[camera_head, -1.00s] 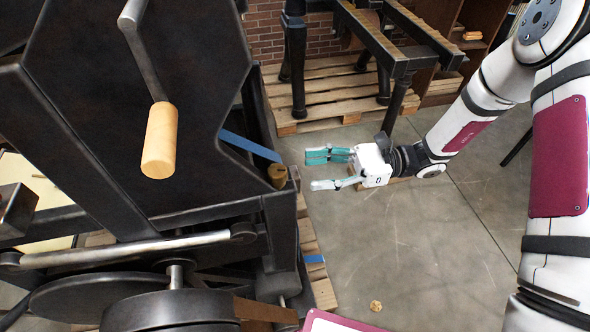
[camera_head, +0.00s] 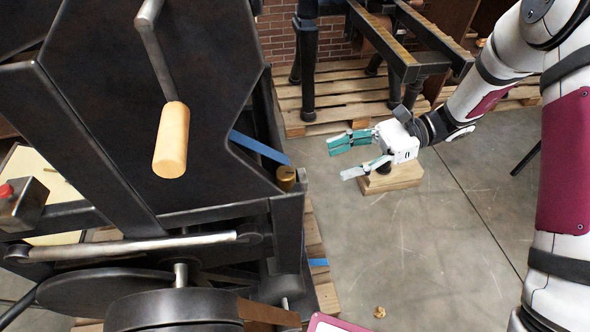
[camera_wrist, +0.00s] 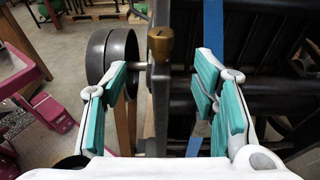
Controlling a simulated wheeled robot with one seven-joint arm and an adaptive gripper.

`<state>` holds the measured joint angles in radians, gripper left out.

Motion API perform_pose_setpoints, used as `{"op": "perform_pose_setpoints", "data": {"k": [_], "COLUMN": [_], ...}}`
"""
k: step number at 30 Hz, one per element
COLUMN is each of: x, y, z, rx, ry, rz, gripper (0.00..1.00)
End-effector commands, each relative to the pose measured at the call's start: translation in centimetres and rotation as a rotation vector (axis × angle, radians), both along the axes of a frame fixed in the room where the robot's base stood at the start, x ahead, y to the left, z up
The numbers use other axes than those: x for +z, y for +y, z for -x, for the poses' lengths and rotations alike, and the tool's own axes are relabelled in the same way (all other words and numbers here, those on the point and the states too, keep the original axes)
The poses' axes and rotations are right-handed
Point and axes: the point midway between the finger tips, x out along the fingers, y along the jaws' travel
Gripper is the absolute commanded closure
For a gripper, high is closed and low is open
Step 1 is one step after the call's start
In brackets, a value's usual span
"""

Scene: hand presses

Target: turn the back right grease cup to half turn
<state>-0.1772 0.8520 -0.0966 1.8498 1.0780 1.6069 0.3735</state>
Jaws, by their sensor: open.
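A brass grease cup (camera_head: 287,178) sits on the right corner of the black press frame (camera_head: 225,212) in the head view. In the wrist view the same brass cup (camera_wrist: 160,43) stands upright in the upper middle, ahead of the fingers and between their lines. My gripper (camera_head: 344,158) is open and empty, to the right of the cup in the head view, with a clear gap between them. Its teal-padded fingers (camera_wrist: 163,85) are spread wide in the wrist view. Other grease cups cannot be made out.
A wooden crank handle (camera_head: 171,140) hangs on the press's near side. A blue strip (camera_head: 260,148) runs down toward the cup. A wooden block (camera_head: 392,178) lies on the floor below my gripper. A pallet (camera_head: 340,105) is behind; concrete floor to the right is open.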

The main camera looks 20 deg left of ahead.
Motion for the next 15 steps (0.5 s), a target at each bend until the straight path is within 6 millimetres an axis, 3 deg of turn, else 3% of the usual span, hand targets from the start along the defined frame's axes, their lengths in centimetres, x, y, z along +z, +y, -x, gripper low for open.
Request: {"op": "perform_pose_setpoints", "data": {"k": [7,15], "x": [3.3,3.0], "y": [0.5,2.0], "z": [-1.0,0.1], "rx": [0.080,0.089], "ry": [-0.096,-0.102], "rz": [0.108,0.120], "gripper": [0.46,0.46]}}
